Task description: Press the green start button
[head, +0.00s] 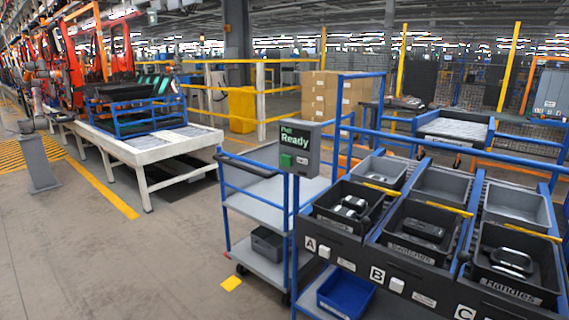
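A grey control box (300,149) with a dark screen reading "Ready" stands on a blue post near the middle of the head view. A small green button (287,160) is on the lower left of its face. A small white label sits to the right of the button. Neither of my grippers is in view, so nothing of mine shows near the box.
A blue-framed rack with dark bins (412,226) marked A, B and C fills the right front. A grey-shelved cart (262,205) stands behind the box. A white conveyor table (150,148) is at left. The floor (110,255) at front left is clear.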

